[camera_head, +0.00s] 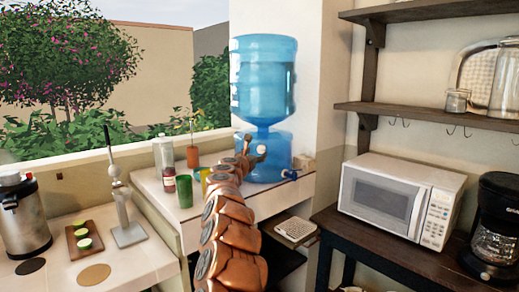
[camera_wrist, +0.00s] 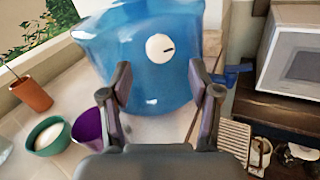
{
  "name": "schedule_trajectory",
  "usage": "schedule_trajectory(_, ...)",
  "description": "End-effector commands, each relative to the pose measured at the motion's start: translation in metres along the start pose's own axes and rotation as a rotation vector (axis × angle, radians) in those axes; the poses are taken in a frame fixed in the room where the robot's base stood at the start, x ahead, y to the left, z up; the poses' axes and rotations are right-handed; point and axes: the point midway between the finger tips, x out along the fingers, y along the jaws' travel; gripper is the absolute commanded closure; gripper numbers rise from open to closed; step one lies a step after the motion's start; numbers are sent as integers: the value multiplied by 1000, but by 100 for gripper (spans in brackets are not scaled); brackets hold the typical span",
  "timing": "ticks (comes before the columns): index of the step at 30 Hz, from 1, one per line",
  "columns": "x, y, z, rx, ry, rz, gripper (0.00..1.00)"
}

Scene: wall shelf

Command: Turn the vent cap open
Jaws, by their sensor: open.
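The vent cap (camera_wrist: 160,47) is a round white disc with a dark slot mark, on the face of the blue water dispenser (camera_wrist: 128,62). In the head view the white cap (camera_head: 261,149) shows on the dispenser's lower part, under the large blue bottle (camera_head: 263,78). My gripper (camera_wrist: 170,84) is open and empty, with its two fingers apart in front of the dispenser. The cap appears between and above the fingertips, and no finger touches it in the wrist view. In the head view my gripper (camera_head: 243,143) is just left of the cap.
A blue tap (camera_wrist: 232,75) juts out right of the fingers. A purple cup (camera_wrist: 88,126), a teal bowl (camera_wrist: 46,137) and an orange plant pot (camera_wrist: 32,90) stand left. A green cup (camera_head: 185,191) is near my arm. A microwave (camera_head: 400,197) stands right.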

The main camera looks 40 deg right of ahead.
Motion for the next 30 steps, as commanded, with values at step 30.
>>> schedule_trajectory(30,50,0,2,1,-2,1,38)
